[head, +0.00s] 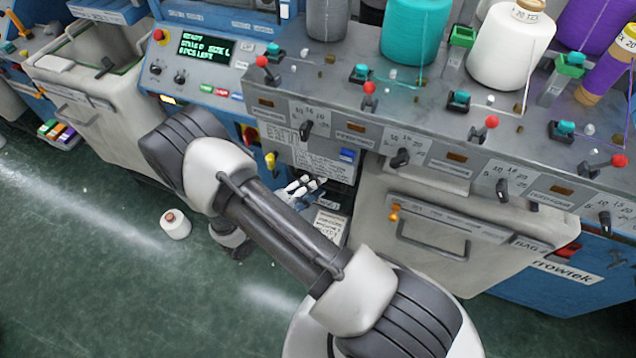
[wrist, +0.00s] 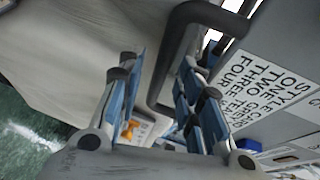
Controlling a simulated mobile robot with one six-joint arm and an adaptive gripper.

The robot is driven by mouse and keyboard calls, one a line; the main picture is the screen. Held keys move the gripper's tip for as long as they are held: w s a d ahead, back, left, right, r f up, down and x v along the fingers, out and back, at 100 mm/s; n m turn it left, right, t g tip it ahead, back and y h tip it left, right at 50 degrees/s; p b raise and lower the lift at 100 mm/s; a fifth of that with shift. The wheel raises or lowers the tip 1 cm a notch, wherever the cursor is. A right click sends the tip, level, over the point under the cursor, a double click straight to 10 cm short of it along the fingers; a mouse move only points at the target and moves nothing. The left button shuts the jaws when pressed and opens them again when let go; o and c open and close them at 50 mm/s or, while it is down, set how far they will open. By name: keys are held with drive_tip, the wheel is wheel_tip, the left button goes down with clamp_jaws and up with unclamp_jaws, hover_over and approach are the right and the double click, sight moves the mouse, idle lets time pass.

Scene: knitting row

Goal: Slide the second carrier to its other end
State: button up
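The knitting machine's grey top carries a row of teal sliders, the second (head: 361,72) counted from the left, and a row of red ball levers, the second (head: 370,90) just in front of it. No label shows which parts are the carriers. My gripper (head: 300,187) is well below that top, in front of the machine under a text placard. In the wrist view my gripper (wrist: 155,105) is open, with fingers apart and nothing clearly held. A dark bar handle (wrist: 165,60) appears between and beyond the fingers; contact cannot be told.
Yarn cones, including a teal one (head: 415,35) and a white one (head: 508,45), stand behind the slider row. Black dials (head: 400,160) line the front. A grey bin (head: 455,225) with a handle juts out at right. A white spool (head: 175,223) lies on open green floor.

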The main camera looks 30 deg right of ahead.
drive_tip(key=shift+x, duration=1.15)
drive_tip(key=shift+c, duration=0.5)
clamp_jaws()
